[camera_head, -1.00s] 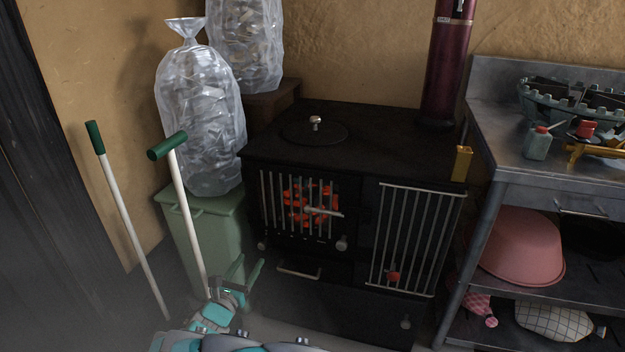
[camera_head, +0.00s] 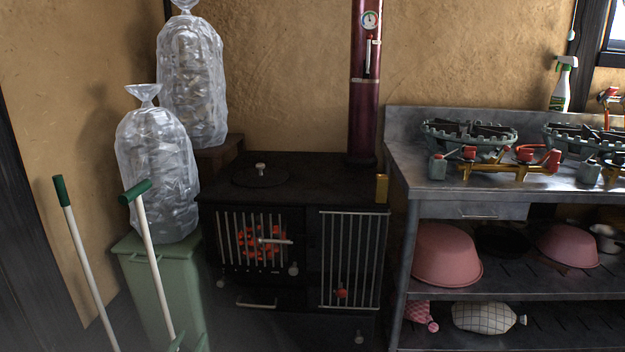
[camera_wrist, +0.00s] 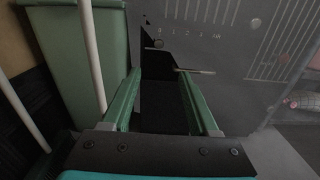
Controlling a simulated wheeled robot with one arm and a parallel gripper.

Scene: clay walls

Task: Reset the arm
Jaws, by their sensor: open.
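My gripper (camera_wrist: 158,80) shows in the wrist view with its two green fingers spread apart and nothing between them. Beyond the fingers is the lower front of the black stove, with a horizontal handle (camera_wrist: 194,71). In the head view, only the green fingertips (camera_head: 188,343) show at the bottom edge, below the green bin; the rest of my arm is out of frame there.
The black stove (camera_head: 272,309) has a barred door with glowing coals. Left of it stand a green bin (camera_head: 165,290) under a filled clear bag (camera_head: 158,175) and two white poles with green handles (camera_head: 135,190). A metal workbench (camera_head: 400,185) stands right.

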